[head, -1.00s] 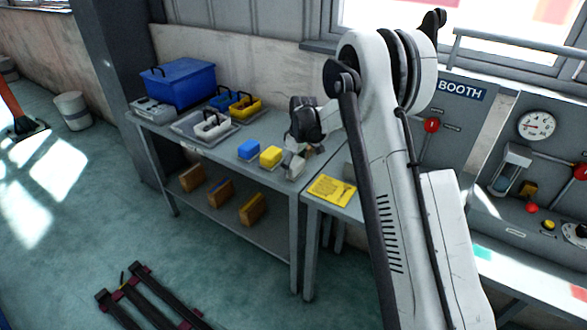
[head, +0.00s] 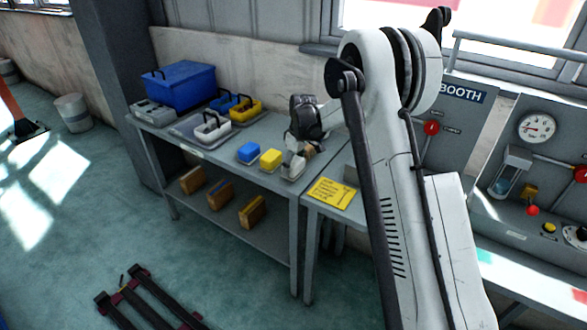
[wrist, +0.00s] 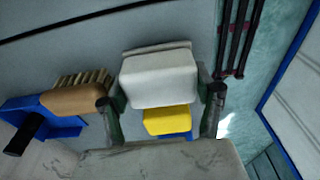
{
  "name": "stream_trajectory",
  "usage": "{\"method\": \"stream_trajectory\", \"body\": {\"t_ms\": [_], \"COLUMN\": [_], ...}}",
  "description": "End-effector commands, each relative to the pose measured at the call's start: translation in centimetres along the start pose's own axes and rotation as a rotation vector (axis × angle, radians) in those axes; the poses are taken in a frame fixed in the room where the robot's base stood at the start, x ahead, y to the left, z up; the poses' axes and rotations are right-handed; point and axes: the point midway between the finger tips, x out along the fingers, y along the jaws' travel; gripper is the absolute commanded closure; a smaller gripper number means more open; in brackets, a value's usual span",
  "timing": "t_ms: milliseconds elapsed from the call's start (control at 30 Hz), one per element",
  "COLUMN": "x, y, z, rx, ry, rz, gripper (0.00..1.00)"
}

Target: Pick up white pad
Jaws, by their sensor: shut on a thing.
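The white pad (wrist: 160,78) is a rounded block between the two fingers of my gripper (wrist: 161,92) in the wrist view, one finger on each side. My gripper is shut on it. In the head view the white pad (head: 293,168) shows at the front right of the grey bench, below my gripper (head: 298,154), which partly covers it. I cannot tell whether the pad touches the bench top. The yellow pad (head: 271,159) and the blue pad (head: 248,152) lie in a row to its left.
A brush (wrist: 75,98) and a blue dustpan (wrist: 62,126) lie close beside one finger in the wrist view. A yellow sign (head: 332,192) lies right of my gripper.

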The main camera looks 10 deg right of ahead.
Motion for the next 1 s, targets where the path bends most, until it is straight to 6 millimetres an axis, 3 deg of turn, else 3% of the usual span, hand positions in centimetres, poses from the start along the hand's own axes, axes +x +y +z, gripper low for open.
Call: {"method": "stream_trajectory", "body": {"t_ms": [133, 500, 733, 1000], "x": [-2.7, -7.1, -8.9, -9.6], "y": [0.0, -7.5, -10.5, -11.6], "z": [-0.4, -0.3, -0.4, -0.4], "rx": [0.000, -0.002, -0.001, 0.000], "ry": [0.000, -0.001, 0.000, 0.000], "rz": [0.000, 0.000, 0.000, 0.000], "gripper": [0.64, 0.64, 0.64, 0.64]}}
